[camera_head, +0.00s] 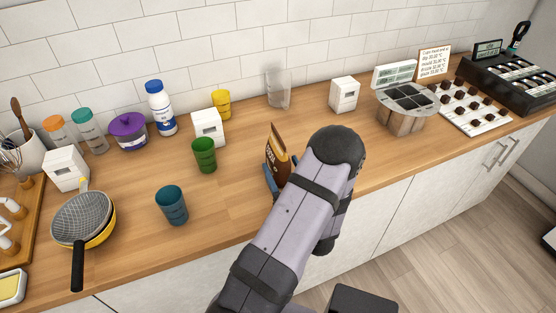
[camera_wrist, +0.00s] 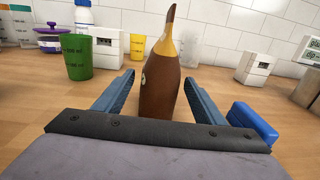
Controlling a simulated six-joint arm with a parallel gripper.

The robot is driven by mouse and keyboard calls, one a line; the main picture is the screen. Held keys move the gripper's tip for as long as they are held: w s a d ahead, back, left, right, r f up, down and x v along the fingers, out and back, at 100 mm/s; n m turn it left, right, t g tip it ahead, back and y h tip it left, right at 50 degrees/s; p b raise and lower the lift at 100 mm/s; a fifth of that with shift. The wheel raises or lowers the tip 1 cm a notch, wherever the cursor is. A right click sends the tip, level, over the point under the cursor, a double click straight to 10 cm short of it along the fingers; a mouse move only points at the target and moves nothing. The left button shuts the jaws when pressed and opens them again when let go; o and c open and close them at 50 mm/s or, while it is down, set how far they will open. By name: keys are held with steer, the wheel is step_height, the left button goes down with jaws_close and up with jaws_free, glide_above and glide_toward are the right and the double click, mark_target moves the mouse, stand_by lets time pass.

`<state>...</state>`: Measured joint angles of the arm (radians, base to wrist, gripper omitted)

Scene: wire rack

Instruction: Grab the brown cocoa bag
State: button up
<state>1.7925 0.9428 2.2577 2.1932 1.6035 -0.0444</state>
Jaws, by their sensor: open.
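The brown cocoa bag (camera_head: 276,155) stands upright on the wooden counter, with a yellow band near its pinched top. In the head view my arm hides its right and lower parts. In the wrist view the bag (camera_wrist: 160,85) stands between the two blue fingers of my gripper (camera_wrist: 158,95). The fingers are open, with a visible gap on each side of the bag. The base of the bag is hidden behind the gripper's dark front edge. In the head view a bit of blue finger shows at the bag's left side.
A green cup (camera_head: 204,155) and a dark teal cup (camera_head: 174,205) stand to the left. White boxes (camera_head: 208,126), a yellow cup (camera_head: 221,104) and a clear beaker (camera_head: 278,88) stand behind. A round metal holder (camera_head: 405,120) is to the right. Counter around the bag is clear.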

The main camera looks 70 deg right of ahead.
mark_target(274, 127)
steer(key=shift+w+d+r+p, duration=0.15)
steer(key=shift+w+d+p, duration=0.2)
steer(key=shift+w+d, duration=0.4)
steer(key=shift+d, duration=0.05)
steer(key=shift+w+d+r+p, duration=0.1)
steer(key=shift+w+d+p, duration=0.1)
steer(key=shift+p, duration=0.15)
steer(key=p+x, duration=0.2)
steer(key=x, duration=0.1)
steer(key=shift+w+d+r, duration=0.15)
steer(key=shift+w+d, duration=0.35)
steer(key=shift+d, duration=0.15)
steer(key=c, duration=1.3)
steer(key=shift+r, duration=0.1)
steer(key=shift+r+b, duration=0.95)
steer(key=shift+r, duration=3.85)
